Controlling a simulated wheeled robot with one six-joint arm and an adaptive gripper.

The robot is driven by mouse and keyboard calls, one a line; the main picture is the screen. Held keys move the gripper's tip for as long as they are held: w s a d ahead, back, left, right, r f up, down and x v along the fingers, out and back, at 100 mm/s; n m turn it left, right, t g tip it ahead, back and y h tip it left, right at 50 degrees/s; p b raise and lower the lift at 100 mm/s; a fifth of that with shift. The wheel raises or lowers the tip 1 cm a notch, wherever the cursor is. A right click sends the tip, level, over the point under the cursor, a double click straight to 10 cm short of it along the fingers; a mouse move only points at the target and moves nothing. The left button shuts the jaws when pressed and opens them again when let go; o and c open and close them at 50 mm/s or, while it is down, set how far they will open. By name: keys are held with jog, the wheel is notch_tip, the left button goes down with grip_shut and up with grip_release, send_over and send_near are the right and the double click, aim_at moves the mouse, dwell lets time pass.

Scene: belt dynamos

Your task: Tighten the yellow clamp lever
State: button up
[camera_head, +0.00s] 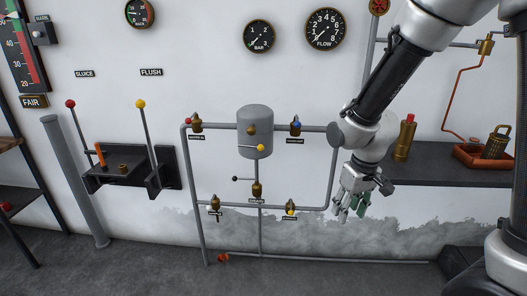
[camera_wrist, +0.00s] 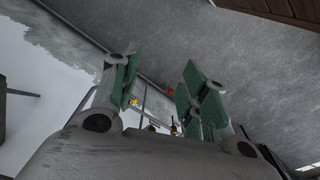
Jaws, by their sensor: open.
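A short lever with a yellow ball (camera_head: 260,148) lies nearly level across the front of the grey cylinder (camera_head: 255,120) on the pipe frame. No label names it as the clamp lever. A tall lever with a yellow knob (camera_head: 140,104) stands at the left under the FLUSH sign. A yellow-marked valve (camera_head: 290,210) sits on the lower pipe. My gripper (camera_head: 352,205) hangs open and empty to the right of the pipe frame, apart from all of these. In the wrist view its green-padded fingers (camera_wrist: 160,75) are spread, with small yellow and red parts (camera_wrist: 132,101) beyond them, too small to identify.
The pipe frame (camera_head: 335,175) stands between the cylinder and my gripper. A dark shelf (camera_head: 440,177) with a brass bottle (camera_head: 404,140) and a copper tray (camera_head: 478,157) is at the right. A red-knobbed lever (camera_head: 77,125) stands at the left. The floor in front is clear.

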jog(key=w+a+f+t+y, duration=0.1)
jog(key=w+a+f+t, duration=0.1)
jog(key=w+a+f, duration=0.5)
jog(key=t+y, duration=0.8)
jog(key=t, duration=0.4)
send_near(262, 149)
jog(key=x, duration=0.9)
jog(key=shift+w+f, duration=0.1)
grip_shut()
